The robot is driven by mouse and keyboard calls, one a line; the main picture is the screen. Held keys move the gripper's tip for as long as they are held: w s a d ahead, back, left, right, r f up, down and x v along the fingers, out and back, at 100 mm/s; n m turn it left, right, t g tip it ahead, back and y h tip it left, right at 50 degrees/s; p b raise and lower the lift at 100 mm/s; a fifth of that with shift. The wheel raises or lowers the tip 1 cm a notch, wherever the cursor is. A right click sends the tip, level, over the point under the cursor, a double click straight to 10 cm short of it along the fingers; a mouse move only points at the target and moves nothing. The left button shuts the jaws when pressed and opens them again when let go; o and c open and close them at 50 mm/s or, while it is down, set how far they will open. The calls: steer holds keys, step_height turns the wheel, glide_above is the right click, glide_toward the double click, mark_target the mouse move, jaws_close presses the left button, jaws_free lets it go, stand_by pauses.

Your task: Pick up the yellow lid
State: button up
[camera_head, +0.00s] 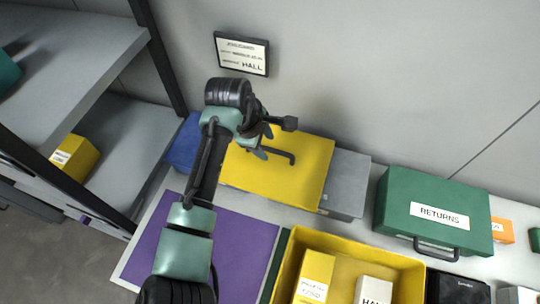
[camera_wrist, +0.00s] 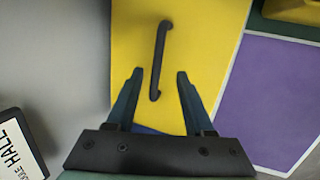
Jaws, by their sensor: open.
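The yellow lid (camera_head: 309,172) is a flat yellow panel with a dark bar handle (camera_head: 281,156), lying at the back of the work surface against the wall side. In the wrist view the lid (camera_wrist: 205,45) fills the middle, and its handle (camera_wrist: 160,60) stands nearly upright in the picture. My gripper (camera_head: 262,142) is above the left part of the lid. In the wrist view my gripper (camera_wrist: 155,76) is open and empty, its fingers on either side of the handle's lower end. I cannot tell the height between the fingertips and the handle.
A blue thing (camera_head: 184,146) and a grey box (camera_head: 345,184) flank the lid. A purple mat (camera_head: 240,238) lies in front. A yellow bin (camera_head: 400,266) holds labelled boxes. A green RETURNS case (camera_head: 400,200) stands at right. A HALL sign (camera_head: 241,54) hangs on the wall; shelves stand left.

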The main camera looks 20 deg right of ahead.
mark_target(270, 149)
steer(key=shift+w+p+x, duration=0.2)
steer(key=shift+p+x, duration=0.1)
steer(key=shift+x, duration=1.9)
jaws_close()
